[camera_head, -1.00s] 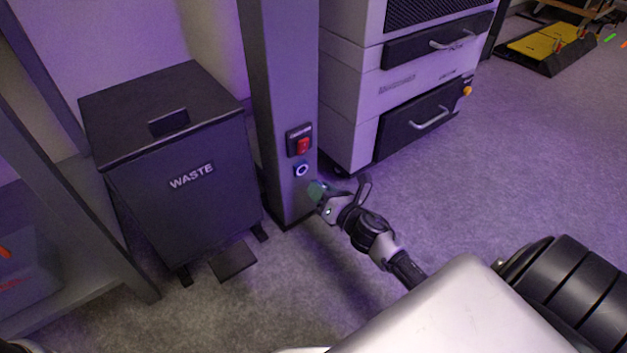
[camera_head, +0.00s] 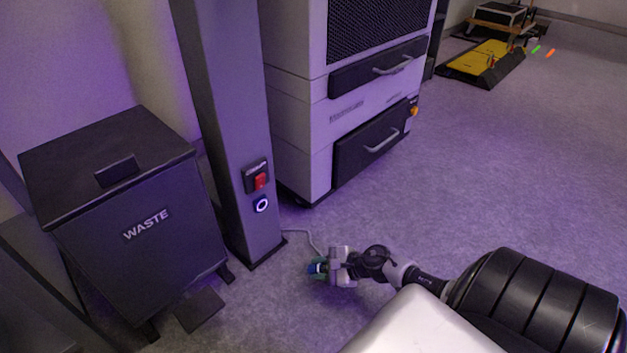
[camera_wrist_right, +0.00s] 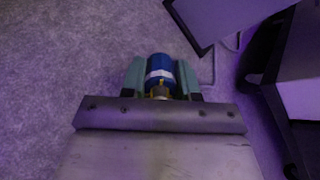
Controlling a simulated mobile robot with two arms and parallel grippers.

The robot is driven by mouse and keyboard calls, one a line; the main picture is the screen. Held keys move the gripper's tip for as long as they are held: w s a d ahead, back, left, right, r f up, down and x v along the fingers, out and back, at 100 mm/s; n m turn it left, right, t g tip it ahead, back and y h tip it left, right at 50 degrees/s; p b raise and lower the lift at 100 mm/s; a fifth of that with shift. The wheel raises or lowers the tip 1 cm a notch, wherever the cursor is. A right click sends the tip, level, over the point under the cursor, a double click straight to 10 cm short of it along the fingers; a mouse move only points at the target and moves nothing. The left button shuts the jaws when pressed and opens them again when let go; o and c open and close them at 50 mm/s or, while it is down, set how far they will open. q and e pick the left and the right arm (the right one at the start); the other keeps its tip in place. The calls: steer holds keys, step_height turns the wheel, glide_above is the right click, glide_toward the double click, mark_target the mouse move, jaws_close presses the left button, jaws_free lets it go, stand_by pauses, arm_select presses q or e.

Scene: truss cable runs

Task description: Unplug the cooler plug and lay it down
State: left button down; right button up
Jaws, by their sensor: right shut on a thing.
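The cooler plug (camera_wrist_right: 160,72) is blue with a white band and sits between the two green fingertips of my right gripper (camera_wrist_right: 160,80) in the right wrist view. In the head view my right gripper (camera_head: 318,268) is shut on the plug, low over the carpet and right of the grey post's foot. A thin grey cable (camera_head: 312,238) runs from behind the post toward the gripper. The round socket (camera_head: 261,205) with a pale ring is on the post's face, apart from the plug. My left gripper is not in view.
The grey post (camera_head: 228,120) carries a red switch (camera_head: 260,181) above the socket. A black waste bin (camera_head: 150,260) with a pedal stands left of it. A white cabinet (camera_head: 300,120) with drawers stands behind. Open carpet (camera_head: 520,170) lies to the right.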

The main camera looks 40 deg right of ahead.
mark_target(319, 290)
steer(key=shift+f+b, duration=2.8)
steer(key=shift+f, duration=0.65)
steer(key=o, duration=0.9)
steer(key=shift+o, duration=0.6)
steer(key=shift+a, duration=0.1)
steer(key=shift+s, duration=0.1)
steer(key=p+v, duration=0.5)
steer(key=v, duration=0.4)
steer(key=shift+d+r, duration=0.2)
steer(key=shift+r, duration=0.1)
steer(key=shift+s+d+r+p, duration=0.2)
steer(key=shift+s+d+p, duration=0.15)
steer(key=shift+s, duration=0.15)
steer(key=shift+r, duration=0.1)
